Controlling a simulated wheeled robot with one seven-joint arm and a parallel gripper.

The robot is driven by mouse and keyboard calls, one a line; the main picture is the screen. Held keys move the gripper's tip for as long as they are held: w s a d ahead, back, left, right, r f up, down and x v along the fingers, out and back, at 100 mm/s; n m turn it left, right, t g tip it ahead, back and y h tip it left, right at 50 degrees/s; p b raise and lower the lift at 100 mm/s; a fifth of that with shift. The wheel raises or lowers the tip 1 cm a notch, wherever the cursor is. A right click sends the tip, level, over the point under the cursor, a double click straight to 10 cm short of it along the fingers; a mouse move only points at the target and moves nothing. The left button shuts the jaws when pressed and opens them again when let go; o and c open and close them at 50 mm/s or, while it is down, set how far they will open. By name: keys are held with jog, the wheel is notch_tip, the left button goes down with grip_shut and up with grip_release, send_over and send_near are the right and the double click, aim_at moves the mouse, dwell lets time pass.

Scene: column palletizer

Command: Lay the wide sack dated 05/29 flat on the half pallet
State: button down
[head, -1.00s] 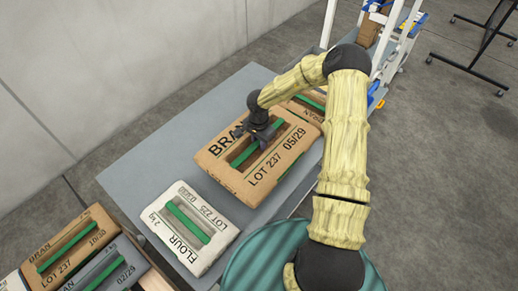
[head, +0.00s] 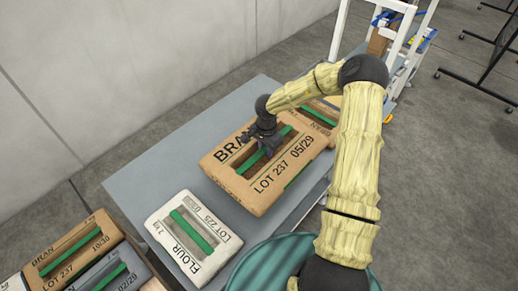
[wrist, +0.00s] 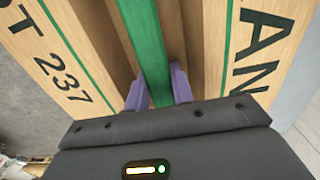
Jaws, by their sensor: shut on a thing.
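The wide tan sack printed BRAN, LOT 237, 05/29 (head: 245,193) is over the grey table in the head view and looks raised a little above it. Its tan face also fills much of the wrist view (wrist: 208,40). My gripper (head: 266,145) is above the middle of the sack. In the wrist view its purple fingers (wrist: 158,88) are shut on the sack's green strap (wrist: 145,40), one on each side. I cannot make out the half pallet for certain.
A white FLOUR sack (head: 170,243) lies on the near part of the grey table (head: 150,172). Another BRAN sack (head: 319,112) sits behind the held one. A BRAN 10/30 sack (head: 40,250) and a grey 02/29 sack (head: 80,284) lie lower left. A white frame (head: 408,45) stands at the back right.

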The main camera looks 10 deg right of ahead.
aim_at(268, 162)
jog(key=shift+r, duration=0.2)
jog(key=s+n, duration=0.1)
jog(key=n, duration=0.1)
jog(key=s+n, duration=0.1)
jog(key=n, duration=0.1)
jog(key=s+n, duration=0.1)
jog(key=n, duration=0.1)
jog(key=shift+s+a, duration=0.1)
jog(key=shift+s, duration=0.15)
jog(key=s+n, duration=0.1)
jog(key=n, duration=0.1)
jog(key=s+n, duration=0.1)
jog(key=n, duration=0.1)
jog(key=shift+s+n, duration=0.3)
jog(key=shift+n, duration=0.1)
jog(key=shift+a, duration=0.15)
